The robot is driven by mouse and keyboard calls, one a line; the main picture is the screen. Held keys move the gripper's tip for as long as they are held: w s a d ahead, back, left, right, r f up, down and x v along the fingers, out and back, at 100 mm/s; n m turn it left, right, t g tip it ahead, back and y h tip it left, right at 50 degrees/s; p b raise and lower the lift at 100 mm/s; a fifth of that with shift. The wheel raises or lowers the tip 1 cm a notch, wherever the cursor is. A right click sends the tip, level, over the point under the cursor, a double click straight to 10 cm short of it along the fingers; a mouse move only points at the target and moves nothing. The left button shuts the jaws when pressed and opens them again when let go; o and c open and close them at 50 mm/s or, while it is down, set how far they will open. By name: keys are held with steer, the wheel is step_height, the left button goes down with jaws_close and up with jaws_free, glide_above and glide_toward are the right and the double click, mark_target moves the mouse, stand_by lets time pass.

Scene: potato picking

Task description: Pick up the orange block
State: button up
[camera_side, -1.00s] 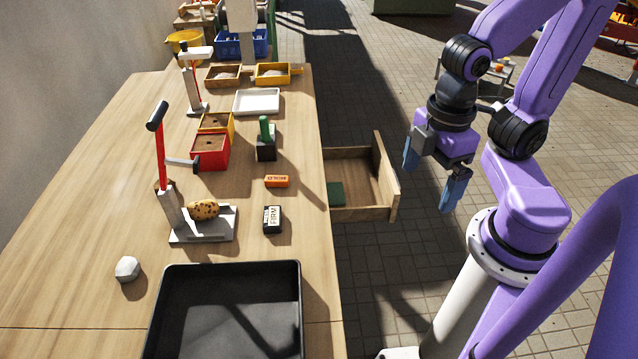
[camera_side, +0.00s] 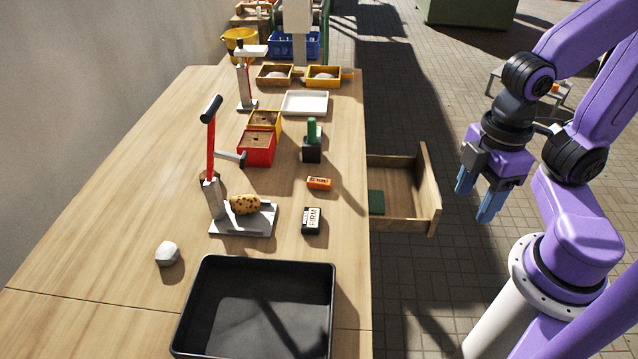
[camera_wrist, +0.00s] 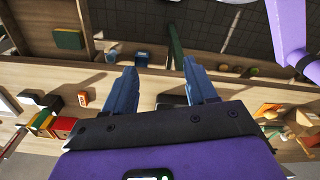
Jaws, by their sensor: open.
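The orange block (camera_side: 319,183) lies flat on the wooden table, near its right edge, with dark lettering on it. A small orange block, which looks like the same one, shows left of my fingers in the wrist view (camera_wrist: 83,98). My gripper (camera_side: 472,204) hangs in the air to the right of the table, beyond the open drawer, well apart from the block. Its two blue fingers are spread and point down, with nothing between them. Both fingers also show in the wrist view (camera_wrist: 161,78).
An open drawer (camera_side: 428,188) juts from the table between my gripper and the block. A black block marked FIRM (camera_side: 312,221) and a black holder with a green handle (camera_side: 312,143) flank the block. A black tray (camera_side: 326,300) sits in front; a potato (camera_side: 245,204) rests on a press.

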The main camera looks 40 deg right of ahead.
steer(key=m, duration=0.5)
glide_above(319, 180)
steer(key=f, duration=1.3)
steer(key=shift+s+f, duration=0.15)
steer(key=shift+s, duration=0.2)
steer(key=shift+w+f, duration=0.15)
steer(key=shift+f, duration=1.2)
steer(key=shift+w+f, duration=0.15)
steer(key=shift+f, duration=1.2)
jaws_close()
